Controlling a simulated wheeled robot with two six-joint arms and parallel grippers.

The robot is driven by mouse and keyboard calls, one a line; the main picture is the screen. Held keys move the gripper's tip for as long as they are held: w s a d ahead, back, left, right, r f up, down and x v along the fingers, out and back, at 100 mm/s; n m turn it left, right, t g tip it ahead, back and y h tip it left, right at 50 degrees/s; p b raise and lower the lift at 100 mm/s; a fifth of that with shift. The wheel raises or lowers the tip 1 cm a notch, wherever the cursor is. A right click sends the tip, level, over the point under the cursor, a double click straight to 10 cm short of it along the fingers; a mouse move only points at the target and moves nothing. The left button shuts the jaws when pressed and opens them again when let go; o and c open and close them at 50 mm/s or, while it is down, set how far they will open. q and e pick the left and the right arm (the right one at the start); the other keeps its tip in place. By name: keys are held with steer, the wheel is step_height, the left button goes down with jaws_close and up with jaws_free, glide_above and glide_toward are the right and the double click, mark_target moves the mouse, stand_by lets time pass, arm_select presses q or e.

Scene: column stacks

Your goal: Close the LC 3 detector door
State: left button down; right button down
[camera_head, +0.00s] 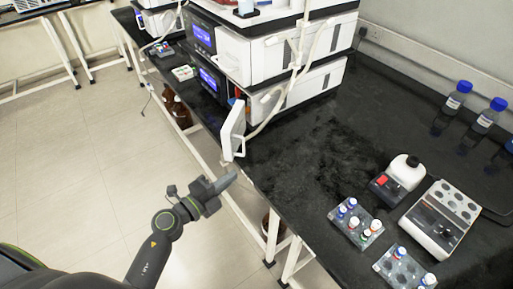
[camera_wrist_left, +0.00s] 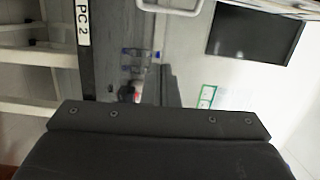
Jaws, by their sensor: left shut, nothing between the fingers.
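A white instrument door (camera_head: 232,131) stands open at the near front end of the stacked LC unit (camera_head: 290,85), projecting over the bench's front edge. No LC 3 label can be read on it. My left gripper (camera_head: 232,178) is shut and empty, just below and in front of the open door, apart from it in the head view. In the left wrist view the dark closed fingers (camera_wrist_left: 168,88) point away from the camera. The door cannot be made out for sure there. My right gripper is in neither view.
The black bench (camera_head: 320,140) is clear beside the stack. To the right are vial racks (camera_head: 355,222), a white device (camera_head: 440,218) and blue-capped bottles (camera_head: 455,100). Pale tubing (camera_head: 285,100) hangs along the stack. The left wrist view shows a "PC 2" label (camera_wrist_left: 84,22) and a black screen (camera_wrist_left: 254,35).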

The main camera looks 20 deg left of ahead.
mark_target(239, 154)
arm_select(q)
steer(key=w+d, duration=0.1)
steer(key=w, duration=0.8)
steer(key=shift+w+r, duration=0.2)
steer(key=shift+r, duration=0.05)
steer(key=shift+m, duration=0.3)
steer(key=shift+s+a+m+g+h+b, duration=0.15)
steer(key=shift+a+m+g+h+b, duration=0.2)
steer(key=shift+a+h+b, duration=0.3)
